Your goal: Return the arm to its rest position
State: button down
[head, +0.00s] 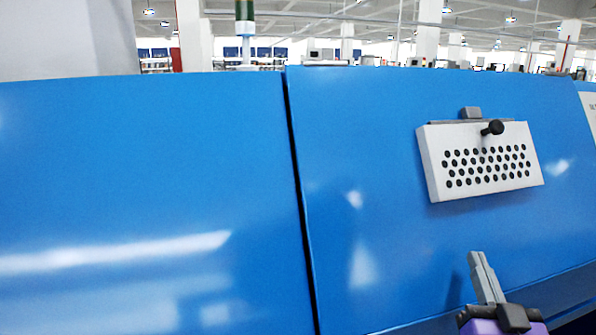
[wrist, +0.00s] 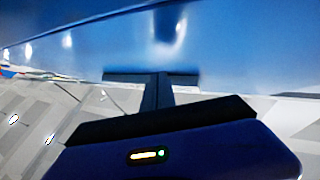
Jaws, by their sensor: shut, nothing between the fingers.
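My gripper (head: 478,259) is at the lower right of the head view, grey fingers pointing up, with a black and purple body below. The fingers are together and hold nothing. In the wrist view my gripper (wrist: 150,77) shows as a dark T shape, in front of a blue surface (wrist: 225,40). In the head view it is in front of the blue machine panel (head: 390,240), below the white perforated box. I cannot tell how far the fingertips are from the panel. The rest of the arm is out of the head view.
The white perforated box (head: 483,185) with a black knob (head: 492,128) sticks out from the panel above my gripper. A dark seam (head: 297,180) divides the panel from the left blue panel (head: 130,190). A green-topped pole (head: 245,25) stands behind. The space left of my gripper looks clear.

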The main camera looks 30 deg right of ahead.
jog(key=s+a+f+n+y, duration=0.25)
jog(key=s+a+f, duration=0.2)
jog(key=a, duration=0.45)
jog(key=s+a+f+n+y, duration=0.1)
jog(key=s+a+f+y, duration=0.25)
jog(key=a+f, duration=0.4)
jog(key=s+a+f+n+g+y, duration=0.1)
jog(key=s+a+f+n+y, duration=0.1)
jog(key=s+a, duration=0.4)
jog(key=s+a+f+n+g+y, duration=0.2)
jog(key=s+a+f+y, duration=0.2)
jog(key=s+a+y, duration=0.1)
jog(key=shift+s+a+f, duration=0.4)
jog(key=shift+s+a, duration=0.25)
jog(key=shift+s, duration=0.25)
